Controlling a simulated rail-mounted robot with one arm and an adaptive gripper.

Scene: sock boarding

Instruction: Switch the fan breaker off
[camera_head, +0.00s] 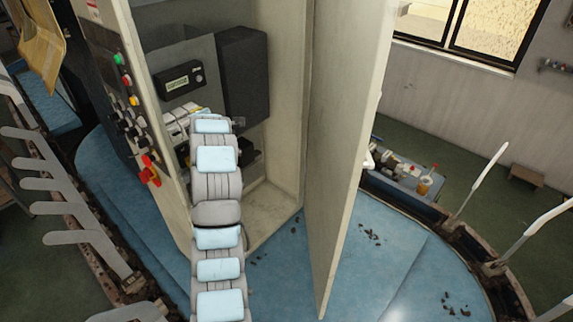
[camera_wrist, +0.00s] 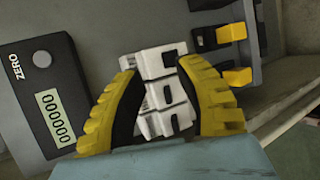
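A row of white breakers (camera_wrist: 160,90) with dark toggles sits on the grey panel in the wrist view. In the head view the breakers (camera_head: 178,122) show partly past my arm inside the open cabinet. No label is readable, so I cannot tell which one is the fan breaker, nor the toggle positions. My gripper (camera_wrist: 158,64) has two yellow-ribbed fingers with black inner pads. The fingers stand apart, one on each side of the breakers in the picture. I cannot tell whether they touch them. In the head view my arm hides the gripper.
A counter (camera_wrist: 48,95) with a ZERO button is left of the breakers. Black-and-yellow parts (camera_wrist: 232,55) are at their right. The cabinet door (camera_head: 345,130) stands open at right. A red-and-yellow switch (camera_head: 150,170) and buttons are on the cabinet's left face. A dark box (camera_head: 243,75) is inside.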

